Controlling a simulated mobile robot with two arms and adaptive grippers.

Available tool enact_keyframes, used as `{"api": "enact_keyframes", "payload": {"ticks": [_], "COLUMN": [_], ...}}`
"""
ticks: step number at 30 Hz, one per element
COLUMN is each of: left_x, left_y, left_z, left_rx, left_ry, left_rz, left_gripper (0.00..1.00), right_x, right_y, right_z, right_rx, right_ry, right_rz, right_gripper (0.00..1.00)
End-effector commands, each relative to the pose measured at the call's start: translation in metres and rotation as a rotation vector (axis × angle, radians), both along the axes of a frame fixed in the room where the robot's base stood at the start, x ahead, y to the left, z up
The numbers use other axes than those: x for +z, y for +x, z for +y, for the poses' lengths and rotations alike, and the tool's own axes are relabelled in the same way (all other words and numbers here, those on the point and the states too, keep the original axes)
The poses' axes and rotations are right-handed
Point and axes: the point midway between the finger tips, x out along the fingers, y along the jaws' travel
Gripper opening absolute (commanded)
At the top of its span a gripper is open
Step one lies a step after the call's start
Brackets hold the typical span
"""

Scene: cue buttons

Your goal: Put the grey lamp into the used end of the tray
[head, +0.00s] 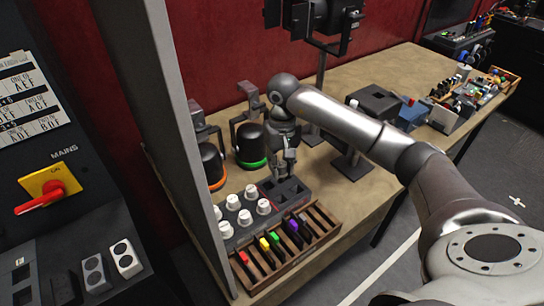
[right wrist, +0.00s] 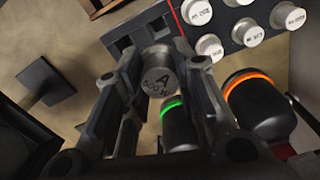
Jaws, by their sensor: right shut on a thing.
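My right gripper (head: 287,160) is shut on the grey lamp (right wrist: 158,80), a short cylinder with an "A" and smaller print on its end face. In the right wrist view the lamp sits between the two fingers (right wrist: 160,72). In the head view the gripper hangs over the dark end of the grey tray (head: 232,243), and the lamp is hard to make out there. Several white lamps (head: 245,218) stand in the tray's left part. Its right end has dark square pockets (head: 285,190). I cannot tell whether the lamp touches the tray. My left gripper is not in view.
A wooden rack (head: 322,216) with coloured tabs lies along the tray's front. Behind stand black domes with a green ring (head: 251,143) and an orange ring (head: 212,165). A dark stand base (head: 352,166) is right of the tray. A grey post (head: 190,120) rises at left.

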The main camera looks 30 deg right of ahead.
Motion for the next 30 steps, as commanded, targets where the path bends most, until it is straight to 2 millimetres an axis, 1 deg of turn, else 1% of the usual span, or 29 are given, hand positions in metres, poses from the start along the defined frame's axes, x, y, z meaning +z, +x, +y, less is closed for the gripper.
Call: {"api": "enact_keyframes", "payload": {"ticks": [1,5,12,15,19,25,27,30], "left_x": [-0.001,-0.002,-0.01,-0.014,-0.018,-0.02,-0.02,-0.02], "left_y": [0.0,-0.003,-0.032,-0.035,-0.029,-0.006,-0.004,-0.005], "left_z": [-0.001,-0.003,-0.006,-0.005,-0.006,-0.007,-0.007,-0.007], "left_rx": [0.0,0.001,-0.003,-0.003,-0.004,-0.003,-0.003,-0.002], "left_ry": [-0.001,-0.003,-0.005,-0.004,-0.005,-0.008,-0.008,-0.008], "left_rz": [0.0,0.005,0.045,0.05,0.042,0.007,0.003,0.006], "left_gripper": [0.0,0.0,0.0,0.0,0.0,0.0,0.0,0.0], "right_x": [-0.006,-0.012,-0.025,-0.034,-0.045,-0.055,-0.056,-0.056], "right_y": [-0.001,-0.001,-0.001,-0.001,-0.001,-0.001,-0.001,-0.001], "right_z": [0.0,-0.001,-0.001,0.0,0.0,-0.001,-0.001,-0.001], "right_rx": [-0.001,0.0,0.0,0.0,0.0,0.0,0.0,0.0], "right_ry": [-0.001,-0.001,-0.001,-0.001,0.0,-0.001,-0.001,-0.001], "right_rz": [0.001,-0.001,-0.001,0.0,0.0,-0.001,-0.002,-0.002], "right_gripper": [0.02,0.02,0.02,0.02,0.02,0.02,0.02,0.02]}}
